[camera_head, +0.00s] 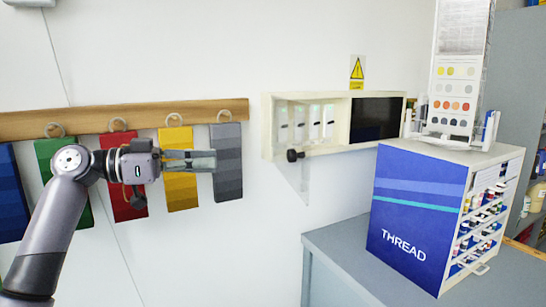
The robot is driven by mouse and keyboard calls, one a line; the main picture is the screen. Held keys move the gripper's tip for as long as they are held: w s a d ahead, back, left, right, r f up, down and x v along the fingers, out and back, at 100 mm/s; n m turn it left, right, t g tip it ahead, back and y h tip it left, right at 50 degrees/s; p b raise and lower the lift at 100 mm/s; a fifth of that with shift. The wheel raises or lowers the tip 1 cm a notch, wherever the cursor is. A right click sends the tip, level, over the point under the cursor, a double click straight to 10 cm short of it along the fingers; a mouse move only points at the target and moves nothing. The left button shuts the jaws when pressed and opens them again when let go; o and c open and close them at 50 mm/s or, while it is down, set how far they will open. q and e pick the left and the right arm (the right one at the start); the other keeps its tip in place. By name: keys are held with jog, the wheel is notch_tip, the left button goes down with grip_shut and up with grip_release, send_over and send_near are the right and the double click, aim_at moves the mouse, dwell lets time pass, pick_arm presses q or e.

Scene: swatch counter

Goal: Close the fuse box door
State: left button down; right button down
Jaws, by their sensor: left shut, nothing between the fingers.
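The fuse box (354,148) is a shallow cream-framed box on the white wall, right of centre. Its left part shows a row of white breakers (314,122) with black marks, and its right part is a dark panel (375,118). A clear door pane (291,176) with a black knob (293,155) appears to stand out from the box on its left side, so the door looks open; its exact angle is hard to tell. My left gripper (213,160) is shut and empty, left of the knob and apart from it, pointing right. My right gripper is out of view.
Colour swatches, including a yellow one (178,190) and a grey one (227,175), hang from a wooden rail (85,120) behind my left gripper. A blue thread cabinet (415,215) with a colour-card stand (457,95) stands on the grey counter (345,250). A warning sign (357,70) is above the box.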

pick_arm(q)
jog(key=r, duration=0.1)
jog(key=p, duration=0.7)
send_near(288, 156)
jog(key=shift+m+g, duration=0.3)
jog(key=x, duration=0.6)
jog(key=shift+w+a+r, duration=0.1)
jog(key=shift+w+r, duration=0.1)
jog(key=shift+w, duration=0.2)
jog(key=shift+w+d+f, duration=0.2)
jog(key=shift+d, duration=0.3)
